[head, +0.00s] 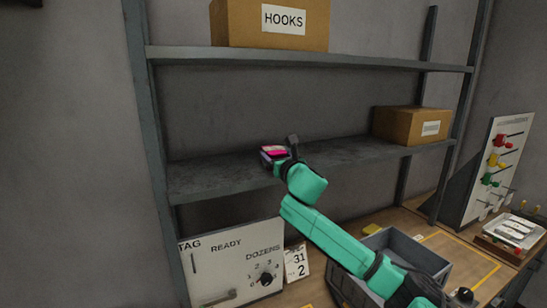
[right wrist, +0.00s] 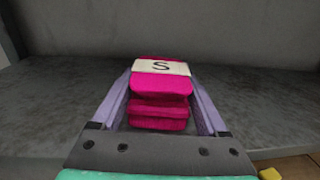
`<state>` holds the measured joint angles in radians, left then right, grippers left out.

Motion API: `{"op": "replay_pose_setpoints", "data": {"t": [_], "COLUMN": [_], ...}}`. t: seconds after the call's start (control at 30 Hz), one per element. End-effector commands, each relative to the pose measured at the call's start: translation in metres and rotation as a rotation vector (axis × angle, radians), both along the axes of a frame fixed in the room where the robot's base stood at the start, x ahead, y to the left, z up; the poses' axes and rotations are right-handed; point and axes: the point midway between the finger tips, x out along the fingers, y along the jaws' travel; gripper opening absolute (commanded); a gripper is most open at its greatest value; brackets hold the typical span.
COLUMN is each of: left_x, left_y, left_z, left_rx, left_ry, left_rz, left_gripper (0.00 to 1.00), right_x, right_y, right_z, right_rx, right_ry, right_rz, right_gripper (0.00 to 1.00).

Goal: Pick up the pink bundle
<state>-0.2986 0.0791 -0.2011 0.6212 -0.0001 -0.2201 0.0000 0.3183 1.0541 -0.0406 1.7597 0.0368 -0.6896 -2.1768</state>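The pink bundle (right wrist: 160,95) is a folded magenta stack with a white band marked "S". It is at the middle shelf (head: 215,180), and it also shows in the head view (head: 274,151). My right gripper (right wrist: 161,85) reaches in from the front, with one lavender finger on each side of the bundle. The fingertips are very close to its sides; I cannot tell whether they press on it. In the head view my right gripper (head: 271,157) partly covers the bundle. My left gripper is not in view.
A cardboard box (head: 405,126) stands at the right of the same shelf. A "HOOKS" box (head: 240,30) is on the shelf above. Below are a grey bin (head: 435,268), a dozens dial panel (head: 225,270) and a calendar card (head: 297,262). The shelf left of the bundle is clear.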

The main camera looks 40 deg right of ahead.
Motion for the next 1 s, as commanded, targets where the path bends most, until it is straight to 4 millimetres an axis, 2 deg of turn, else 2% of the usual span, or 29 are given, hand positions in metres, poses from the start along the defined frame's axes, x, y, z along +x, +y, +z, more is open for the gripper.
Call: {"op": "replay_pose_setpoints", "data": {"t": [0.03,0.1,0.33,0.47,0.57,0.7,1.0], "left_x": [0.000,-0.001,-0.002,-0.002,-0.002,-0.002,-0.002], "left_y": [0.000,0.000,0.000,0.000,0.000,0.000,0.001], "left_z": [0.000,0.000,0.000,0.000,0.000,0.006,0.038], "left_rx": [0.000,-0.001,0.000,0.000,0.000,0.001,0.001], "left_ry": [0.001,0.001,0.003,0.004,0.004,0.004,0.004], "left_rz": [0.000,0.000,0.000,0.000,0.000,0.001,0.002], "left_gripper": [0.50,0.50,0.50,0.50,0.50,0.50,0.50], "right_x": [0.000,0.000,0.000,0.000,-0.001,-0.002,-0.001], "right_y": [0.000,0.000,0.000,0.000,0.000,-0.001,0.000], "right_z": [0.000,0.000,0.002,0.010,0.027,0.066,0.152], "right_rx": [0.000,0.000,-0.001,-0.003,-0.005,-0.006,0.002], "right_ry": [0.000,0.000,-0.002,-0.002,-0.005,-0.009,-0.008], "right_rz": [0.000,0.000,0.000,0.001,0.000,-0.002,0.000], "right_gripper": [0.43,0.16,0.16,0.16,0.16,0.16,0.16]}}
